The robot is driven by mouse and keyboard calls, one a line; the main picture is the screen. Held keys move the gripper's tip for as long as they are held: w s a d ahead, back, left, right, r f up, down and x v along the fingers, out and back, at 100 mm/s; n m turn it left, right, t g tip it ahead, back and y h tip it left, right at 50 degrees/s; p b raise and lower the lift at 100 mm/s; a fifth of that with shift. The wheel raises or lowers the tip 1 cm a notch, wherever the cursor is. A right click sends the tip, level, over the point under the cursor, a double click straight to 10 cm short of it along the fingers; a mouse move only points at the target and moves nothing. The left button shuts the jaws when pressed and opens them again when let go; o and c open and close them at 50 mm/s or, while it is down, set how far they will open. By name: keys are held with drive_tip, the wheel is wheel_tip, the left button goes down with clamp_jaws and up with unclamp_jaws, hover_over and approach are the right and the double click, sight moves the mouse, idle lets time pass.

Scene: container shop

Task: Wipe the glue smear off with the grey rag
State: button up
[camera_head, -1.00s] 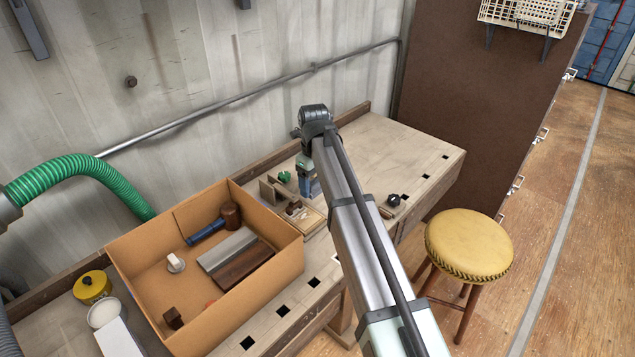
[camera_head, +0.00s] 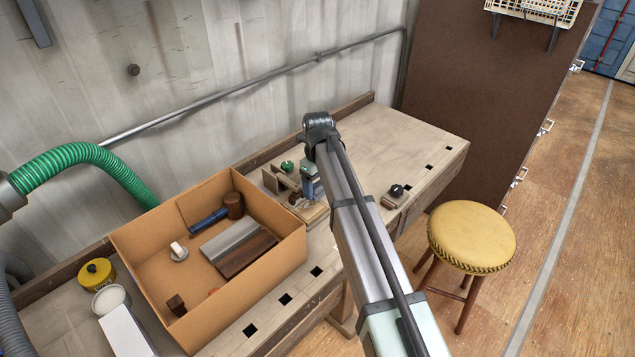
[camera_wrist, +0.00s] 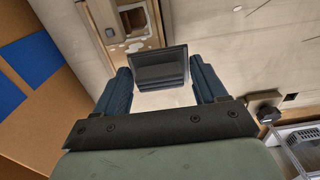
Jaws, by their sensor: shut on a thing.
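My gripper (camera_head: 309,190) points down over a small wooden board (camera_head: 315,213) on the workbench, just right of the cardboard box. In the wrist view my gripper (camera_wrist: 162,84) is shut on a dark grey folded pad, which appears to be the grey rag (camera_wrist: 160,70). The rag spans the gap between the two blue fingers. Whitish flecks, apparently part of the glue smear (camera_wrist: 134,46), show on the wood just beyond the rag. A pale patch also shows between the fingers, and I cannot tell what it is. The rag hides the surface under it.
The cardboard box (camera_head: 128,238) holds a mallet (camera_head: 233,204) and other pieces. A wooden fixture with a green knob (camera_head: 287,166) stands just behind my gripper. A black knob (camera_head: 396,190) sits at the bench's front edge. The bench's right part (camera_head: 400,140) is clear. A yellow stool (camera_head: 471,238) stands in front.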

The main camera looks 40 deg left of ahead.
sight(318, 194)
drive_tip(key=shift+r, duration=1.95)
drive_tip(key=shift+f, duration=3.4)
drive_tip(key=shift+s+f, duration=0.3)
drive_tip(key=shift+s, duration=0.4)
drive_tip(key=shift+s+f, duration=0.3)
drive_tip(key=shift+s, duration=0.35)
drive_tip(key=shift+c, duration=0.4)
drive_tip(key=shift+s, duration=2.25)
drive_tip(key=shift+w, duration=3.7)
drive_tip(key=shift+s+r, duration=0.1)
drive_tip(key=shift+r, duration=4)
